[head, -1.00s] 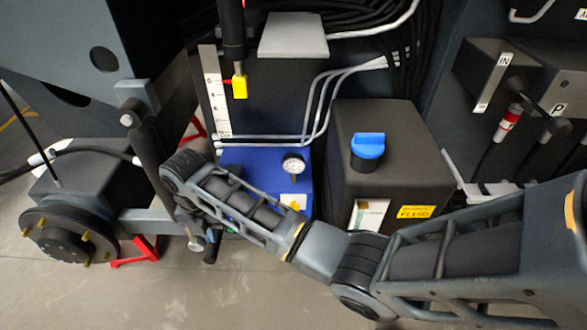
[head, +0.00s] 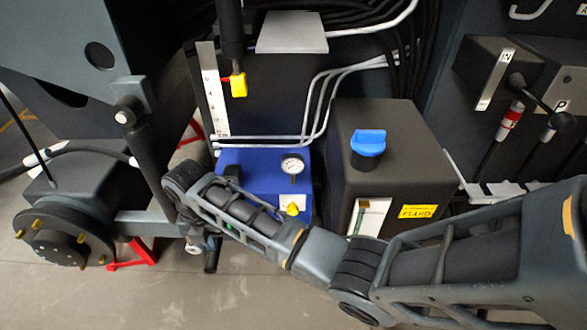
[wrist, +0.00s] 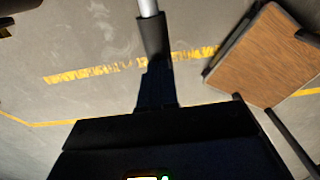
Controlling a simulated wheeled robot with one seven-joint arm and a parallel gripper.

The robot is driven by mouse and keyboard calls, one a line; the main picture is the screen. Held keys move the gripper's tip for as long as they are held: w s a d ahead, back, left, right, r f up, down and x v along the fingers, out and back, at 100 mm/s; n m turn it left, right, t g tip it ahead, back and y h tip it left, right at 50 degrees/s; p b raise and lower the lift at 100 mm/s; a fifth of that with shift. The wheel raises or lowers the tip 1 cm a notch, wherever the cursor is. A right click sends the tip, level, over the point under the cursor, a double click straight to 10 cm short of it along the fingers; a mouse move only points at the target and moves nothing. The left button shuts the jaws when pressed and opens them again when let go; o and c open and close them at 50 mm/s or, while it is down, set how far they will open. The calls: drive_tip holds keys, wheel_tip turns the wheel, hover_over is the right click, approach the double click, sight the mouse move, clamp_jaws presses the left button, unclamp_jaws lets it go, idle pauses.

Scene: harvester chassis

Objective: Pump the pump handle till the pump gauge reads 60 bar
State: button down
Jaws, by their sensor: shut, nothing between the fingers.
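The blue pump unit (head: 262,165) stands low in the middle of the head view. Its round white pump gauge (head: 292,165) faces me, but the needle is too small to read. In the wrist view a pale rod with a black grip, seemingly the pump handle (wrist: 152,35), comes down from the top edge. My gripper's dark fingers (wrist: 156,88) are together, in line with the end of that grip; I cannot tell whether they touch it. In the head view my arm hides the gripper and most of the handle.
A black fluid tank (head: 395,150) with a blue cap (head: 368,142) stands right of the pump. A wheel hub (head: 65,240) is at left. A scale strip (head: 213,95) is behind the pump. Bare floor shows in front. A brown-topped stand (wrist: 265,58) is in the wrist view.

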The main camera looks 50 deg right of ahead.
drive_tip(key=shift+w+d+f+b, duration=0.1)
drive_tip(key=shift+d+f+b, duration=0.1)
drive_tip(key=shift+f+b, duration=1.45)
drive_tip(key=shift+w+d+f+b, duration=0.15)
drive_tip(key=shift+f+b, duration=0.6)
drive_tip(key=shift+f, duration=1.75)
drive_tip(key=r+p, duration=0.8)
drive_tip(key=s+a+r+p, duration=0.1)
drive_tip(key=r+p, duration=0.3)
drive_tip(key=r, duration=0.1)
drive_tip(key=shift+f, duration=0.1)
drive_tip(key=shift+f, duration=0.15)
